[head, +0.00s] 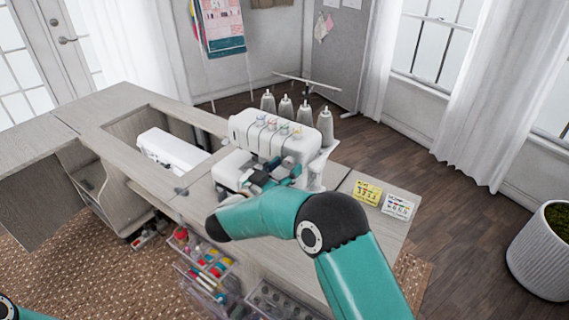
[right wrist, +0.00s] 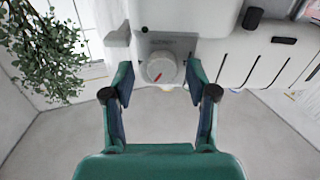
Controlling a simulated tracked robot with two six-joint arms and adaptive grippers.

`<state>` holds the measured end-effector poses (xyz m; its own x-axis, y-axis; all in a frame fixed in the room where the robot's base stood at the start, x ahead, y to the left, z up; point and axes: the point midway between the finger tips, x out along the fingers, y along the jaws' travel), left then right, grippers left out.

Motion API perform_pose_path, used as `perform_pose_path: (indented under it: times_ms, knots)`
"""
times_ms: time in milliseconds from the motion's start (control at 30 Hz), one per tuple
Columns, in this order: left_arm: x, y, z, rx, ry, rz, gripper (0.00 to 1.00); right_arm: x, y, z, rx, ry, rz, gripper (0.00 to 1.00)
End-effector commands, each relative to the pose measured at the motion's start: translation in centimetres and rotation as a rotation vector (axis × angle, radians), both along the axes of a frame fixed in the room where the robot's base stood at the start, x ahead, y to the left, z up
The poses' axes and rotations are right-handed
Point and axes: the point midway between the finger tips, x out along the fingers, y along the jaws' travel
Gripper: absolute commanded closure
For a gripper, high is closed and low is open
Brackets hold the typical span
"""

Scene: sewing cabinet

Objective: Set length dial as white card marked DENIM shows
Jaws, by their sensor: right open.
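The white sewing machine (head: 272,135) stands on the cabinet top. In the right wrist view, a round light-grey dial (right wrist: 161,66) with a red mark sits on the machine's white body (right wrist: 180,18). The mark points to the lower left in that picture; the scale is too small to read. My right gripper (right wrist: 159,80) is open, its fingers apart on either side of the dial, apparently not touching it. In the head view the right gripper (head: 272,178) is at the machine's front and the dial is hidden. The white card (head: 398,207) lies right of the machine; its print is unreadable.
A yellow card (head: 367,192) lies beside the white card. Several thread cones (head: 285,107) stand behind the machine. A second white machine (head: 172,150) sits in the cabinet opening at left. Open drawers (head: 205,265) with coloured spools are below the front edge.

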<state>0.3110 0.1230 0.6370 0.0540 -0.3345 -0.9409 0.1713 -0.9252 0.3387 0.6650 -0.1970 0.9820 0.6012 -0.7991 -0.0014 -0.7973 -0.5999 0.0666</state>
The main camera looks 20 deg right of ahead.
Motion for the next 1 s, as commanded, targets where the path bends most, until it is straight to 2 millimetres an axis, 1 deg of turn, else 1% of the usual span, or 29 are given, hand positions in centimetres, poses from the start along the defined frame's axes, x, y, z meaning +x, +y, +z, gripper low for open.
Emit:
perform_pose_path:
  times_ms: [400,467,500,733,767,800,1000]
  knots:
    - [-0.02,0.01,0.0,0.0,0.0,0.0,0.6,0.57,0.36,0.01,-0.001,0.0,0.018,0.42]
    - [-0.02,0.01,0.0,0.0,0.0,0.0,0.6,0.59,0.4,-0.01,0.0,0.0,0.018,0.52]
    - [-0.02,0.01,0.0,0.0,0.0,0.0,0.6,0.59,0.41,-0.01,0.0,0.0,0.019,0.59]
    - [-0.02,0.01,0.0,0.0,0.0,0.0,0.6,0.61,0.47,-0.01,0.0,0.0,0.02,0.97]
    - [-0.02,0.01,0.0,0.0,0.0,0.0,0.6,0.62,0.48,-0.01,0.0,0.0,0.02,1.0]
    - [-0.03,-0.02,-0.01,0.0,0.001,0.0,0.6,0.61,0.86,-0.03,0.0,0.0,0.02,1.0]
    - [-0.01,0.0,-0.35,0.0,0.0,0.0,0.6,0.62,0.61,-0.12,0.008,-0.012,0.022,1.0]
